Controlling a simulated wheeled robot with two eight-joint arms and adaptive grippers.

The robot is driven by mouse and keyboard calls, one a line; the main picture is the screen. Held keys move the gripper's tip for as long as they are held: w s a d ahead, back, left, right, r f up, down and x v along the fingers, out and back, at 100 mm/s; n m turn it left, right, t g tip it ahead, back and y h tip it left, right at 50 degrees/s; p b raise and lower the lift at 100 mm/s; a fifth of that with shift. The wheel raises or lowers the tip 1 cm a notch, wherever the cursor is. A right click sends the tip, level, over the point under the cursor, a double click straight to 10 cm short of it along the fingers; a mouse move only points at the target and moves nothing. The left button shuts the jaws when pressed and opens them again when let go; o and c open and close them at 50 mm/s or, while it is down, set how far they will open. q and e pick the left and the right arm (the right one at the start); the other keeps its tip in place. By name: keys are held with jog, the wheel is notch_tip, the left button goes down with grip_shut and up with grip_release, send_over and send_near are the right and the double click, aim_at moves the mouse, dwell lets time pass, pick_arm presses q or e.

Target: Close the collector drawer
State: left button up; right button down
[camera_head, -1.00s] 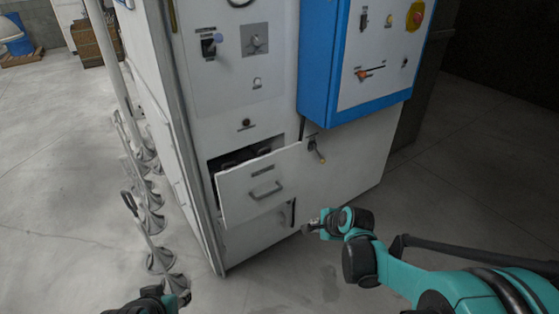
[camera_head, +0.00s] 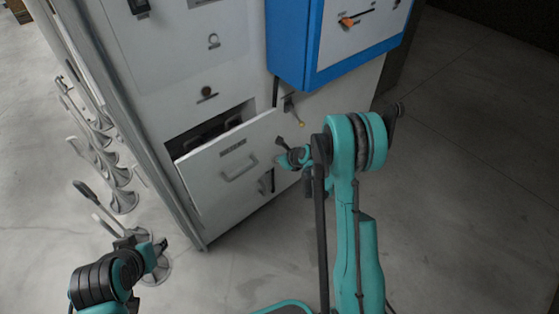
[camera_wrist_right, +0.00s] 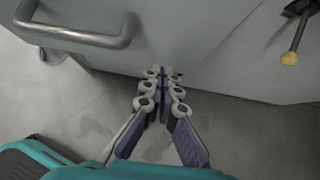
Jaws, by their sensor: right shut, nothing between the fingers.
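The collector drawer (camera_head: 208,178) is a white drawer low in the white cabinet. It stands partly open and tilted outward, with dark contents visible behind its front. Its metal handle (camera_head: 240,169) also shows at the top left of the right wrist view (camera_wrist_right: 85,38). My right gripper (camera_head: 284,152) is beside the right end of the drawer front. In the right wrist view its fingers (camera_wrist_right: 162,80) are together and empty, close to the white panel; contact cannot be told. My left gripper (camera_head: 155,252) is low, left of the drawer and apart from it; its fingers are unclear.
A blue control box (camera_head: 292,45) overhangs the cabinet to the upper right. A yellow-tipped lever (camera_head: 300,123) projects right of the drawer and shows in the right wrist view (camera_wrist_right: 290,58). Grey stands (camera_head: 122,200) line the left side. The floor at right is clear.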

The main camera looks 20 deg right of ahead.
aim_at(261, 154)
jog(key=w, duration=0.2)
jog(key=w+a+f+b, duration=0.1)
jog(key=w, duration=0.1)
jog(key=w+a+f+b, duration=0.1)
jog(key=w, duration=0.1)
jog(key=shift+a+f, duration=0.1)
jog(key=shift+f, duration=0.15)
pick_arm(q)
notch_tip(261, 154, down, 3)
jog(key=shift+r, duration=0.1)
pick_arm(e)
jog(key=shift+w, duration=0.1)
